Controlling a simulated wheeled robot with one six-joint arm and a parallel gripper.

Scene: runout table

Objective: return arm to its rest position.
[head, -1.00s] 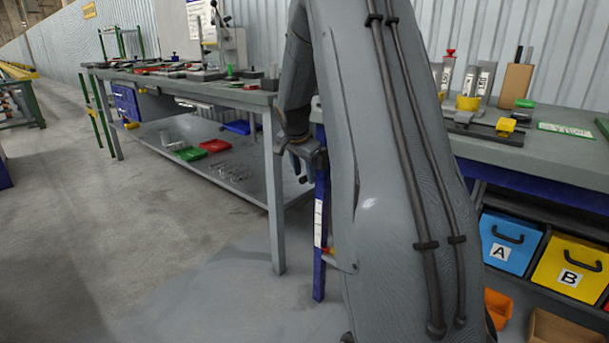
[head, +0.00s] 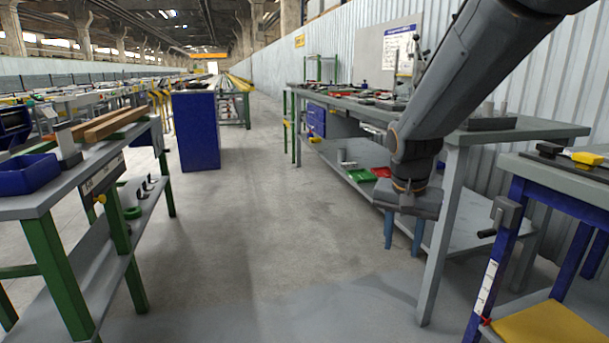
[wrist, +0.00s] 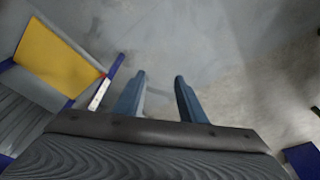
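My gripper (head: 404,234) hangs pointing down in the head view, in front of the long grey workbench on the right. Its two blue-grey fingers are apart with nothing between them. In the wrist view my gripper (wrist: 160,90) also shows open and empty, with bare concrete floor beyond the fingertips. My arm comes in from the upper right of the head view and bends down to the gripper.
The blue-legged table (head: 520,190) with a yellow lower panel (head: 545,328) stands close at right. The long workbench (head: 500,136) is behind my gripper. A green-legged bench (head: 60,195) and blue cabinet (head: 196,130) stand left. The aisle floor (head: 245,240) between is clear.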

